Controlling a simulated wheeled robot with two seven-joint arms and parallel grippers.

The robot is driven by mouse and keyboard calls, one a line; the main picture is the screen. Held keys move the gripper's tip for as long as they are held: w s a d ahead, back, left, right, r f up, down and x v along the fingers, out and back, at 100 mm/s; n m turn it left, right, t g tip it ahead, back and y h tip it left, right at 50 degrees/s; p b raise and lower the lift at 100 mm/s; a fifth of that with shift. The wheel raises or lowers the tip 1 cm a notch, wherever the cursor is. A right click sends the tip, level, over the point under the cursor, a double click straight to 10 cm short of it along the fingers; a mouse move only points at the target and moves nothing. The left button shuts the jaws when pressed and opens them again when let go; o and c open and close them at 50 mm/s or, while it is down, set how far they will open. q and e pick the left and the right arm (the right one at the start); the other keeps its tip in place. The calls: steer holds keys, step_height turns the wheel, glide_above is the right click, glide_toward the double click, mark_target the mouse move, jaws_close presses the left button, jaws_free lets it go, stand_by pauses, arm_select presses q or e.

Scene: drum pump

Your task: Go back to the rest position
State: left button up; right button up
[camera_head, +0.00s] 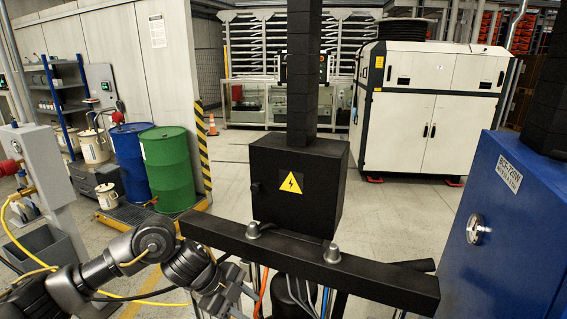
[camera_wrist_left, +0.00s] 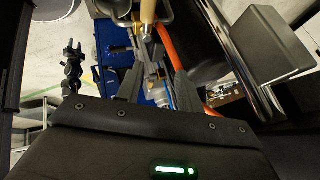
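My left arm comes in from the lower left in the head view. Its left gripper (camera_head: 228,301) is low, behind the left part of the black crossbar (camera_head: 300,262), and partly cut off by the lower edge. In the left wrist view the two dark fingers of the left gripper (camera_wrist_left: 157,88) stand apart. A pale wooden-looking handle (camera_wrist_left: 148,22) and some metal parts show beyond them; I see nothing clearly held.
A black box with a warning sign (camera_head: 290,183) stands above the crossbar. A blue cabinet (camera_head: 500,245) is close at right. The green drum (camera_head: 168,170) and blue drum (camera_head: 130,150) stand on a yellow-edged platform at left. Orange hoses and cables hang near the left gripper. Open floor lies behind.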

arm_select(q)
steer(key=s+d+f+n+t+h, duration=0.3)
steer(key=s+d+n+t, duration=0.15)
steer(key=d, duration=0.45)
steer(key=s+a+f+n+g+y, duration=0.1)
steer(key=s+a+f+n+y, duration=0.45)
steer(key=s+a+n, duration=0.5)
steer(key=s+a+f+n+g+y, duration=0.2)
steer(key=s+a+f+n+y, duration=0.35)
steer(key=s+a, duration=0.8)
step_height(320, 180, down, 31)
steer(key=s+d+n+h+b, duration=0.1)
steer(key=s+b, duration=0.1)
steer(key=b, duration=0.2)
steer(key=s+a+f+g+b, duration=0.2)
steer(key=s+a+f, duration=0.1)
steer(key=s+f, duration=1.3)
step_height(320, 180, down, 3)
steer(key=shift+s+r, duration=0.1)
steer(key=shift+s, duration=0.05)
